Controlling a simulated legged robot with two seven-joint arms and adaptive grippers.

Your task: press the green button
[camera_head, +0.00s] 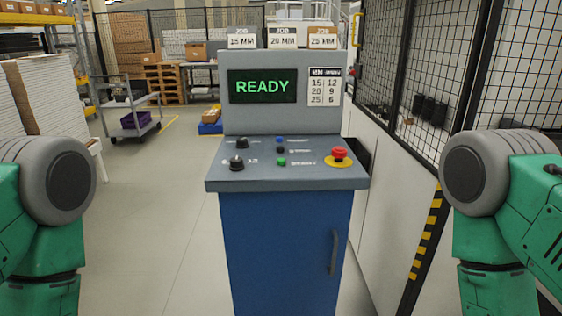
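The small green button (281,162) sits on the sloped grey control panel (215,180) of a blue console (275,255), in the middle of the head view. Above it are a blue button (280,139) and a dark button (281,150). A screen (262,87) over the panel reads READY in green. Nothing touches the panel. My green and grey arms show at the left and right edges, well apart from the console. Neither gripper is in view.
A red mushroom button (339,153) on a yellow base lies right of the green button. Black knobs (237,162) lie left. A black mesh fence (435,80) and a white side panel (395,220) stand close on the right. The floor (160,230) left of the console is clear.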

